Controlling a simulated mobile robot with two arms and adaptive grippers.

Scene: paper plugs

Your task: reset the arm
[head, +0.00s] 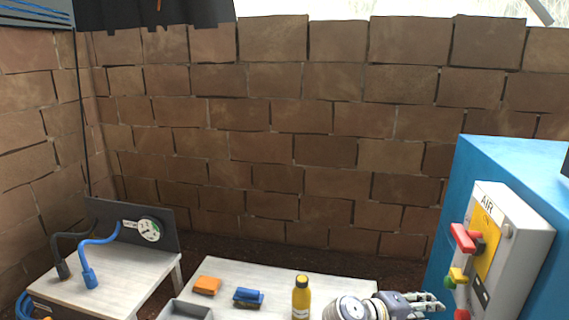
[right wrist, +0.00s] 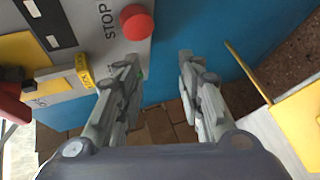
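My right arm comes in at the bottom of the head view, with its gripper (head: 432,302) pointing right, just left of the blue cabinet. In the right wrist view the two fingers of this gripper (right wrist: 158,68) stand apart, with nothing between them. A red round button (right wrist: 137,22) beside the word STOP lies just beyond the left finger; I cannot tell whether they touch. My left gripper is in neither view.
The blue cabinet (head: 500,165) carries a grey AIR panel (head: 525,240) with a red lever (head: 463,238). A white table (head: 270,275) holds a yellow bottle (head: 301,298), an orange block (head: 207,285), a blue block (head: 248,297) and a grey tray (head: 185,311). Blue and black plugs stand left.

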